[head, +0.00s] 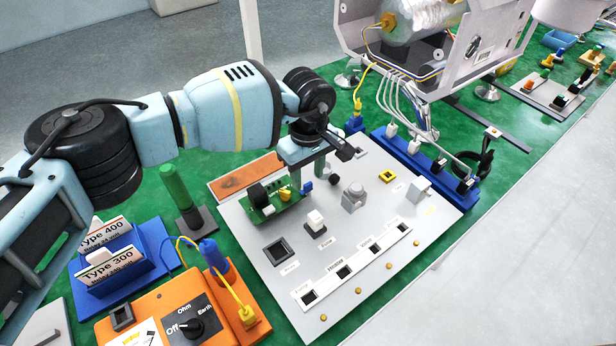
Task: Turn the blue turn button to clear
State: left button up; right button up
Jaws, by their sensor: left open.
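A small blue piece (307,187), which looks like the blue turn button, shows at the right end of a green circuit board (284,203). The board lies on the light grey panel (350,235). My left gripper (318,167) is open above the far part of the panel, just beyond and above the blue piece. Its fingers and wrist cover part of the board's far side. I cannot tell whether a finger touches the blue piece, and its markings are too small to read. My right gripper is out of view.
An orange meter (170,310) with a dial and yellow lead stands at the front left. Behind it are a blue card holder (160,258) and a green cylinder (175,187). The opened machine (440,60) and blue connector rail (425,165) flank the panel's far right. Pale floor is right.

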aim_at(306, 191)
pick_arm(q)
jog(key=shift+f, duration=1.1)
grip_shut()
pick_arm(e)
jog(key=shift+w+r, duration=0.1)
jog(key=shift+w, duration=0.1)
